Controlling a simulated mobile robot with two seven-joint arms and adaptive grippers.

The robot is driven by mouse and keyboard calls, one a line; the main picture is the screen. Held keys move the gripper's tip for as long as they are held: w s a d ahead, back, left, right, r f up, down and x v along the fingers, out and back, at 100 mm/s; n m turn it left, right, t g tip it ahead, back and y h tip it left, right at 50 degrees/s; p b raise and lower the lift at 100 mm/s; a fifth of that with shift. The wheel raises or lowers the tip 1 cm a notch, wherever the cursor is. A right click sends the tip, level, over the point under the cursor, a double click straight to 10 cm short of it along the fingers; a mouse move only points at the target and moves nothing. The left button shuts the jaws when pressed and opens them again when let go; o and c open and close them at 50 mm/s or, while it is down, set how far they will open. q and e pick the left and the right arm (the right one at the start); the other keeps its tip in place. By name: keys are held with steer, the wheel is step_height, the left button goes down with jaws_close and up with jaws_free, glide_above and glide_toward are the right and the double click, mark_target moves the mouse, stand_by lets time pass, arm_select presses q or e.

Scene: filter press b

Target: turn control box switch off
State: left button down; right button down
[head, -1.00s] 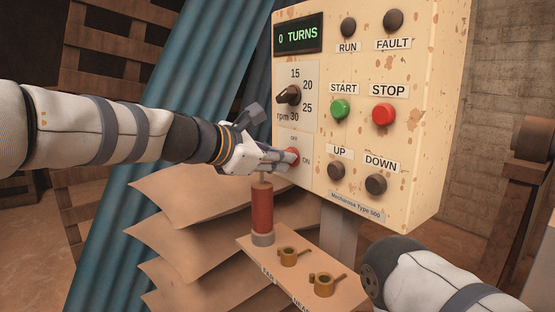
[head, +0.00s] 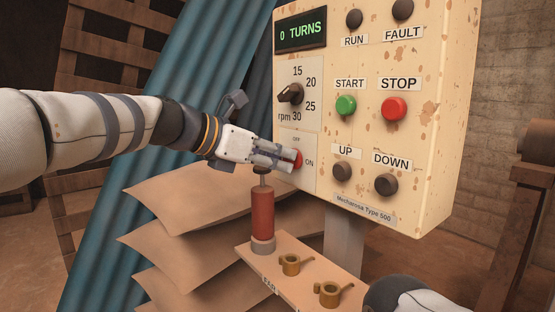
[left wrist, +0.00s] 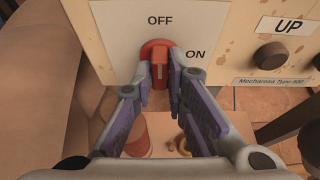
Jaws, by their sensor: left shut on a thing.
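The control box (head: 420,130) is cream with rust spots. Its red rotary switch (head: 297,158) sits low on the left of its face, with OFF above it and ON to its right. The switch also shows in the left wrist view (left wrist: 158,68), its grip bar standing about upright, in line with OFF. My left gripper (head: 285,157) is shut on the switch, with one finger on each side of the bar in the left wrist view (left wrist: 160,85). My right gripper is out of view; only part of my right arm shows at lower right.
Above the switch is an rpm dial (head: 291,94). To its right are a green START button (head: 346,105), a red STOP button (head: 394,109) and dark UP and DOWN buttons. Below, a shelf (head: 285,277) holds a red cylinder (head: 262,214) and two brass fittings, close under my gripper.

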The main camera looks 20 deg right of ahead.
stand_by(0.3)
arm_select(q)
steer(key=c, duration=1.6)
jaws_free()
steer(key=shift+a, duration=0.1)
steer(key=v, duration=1.2)
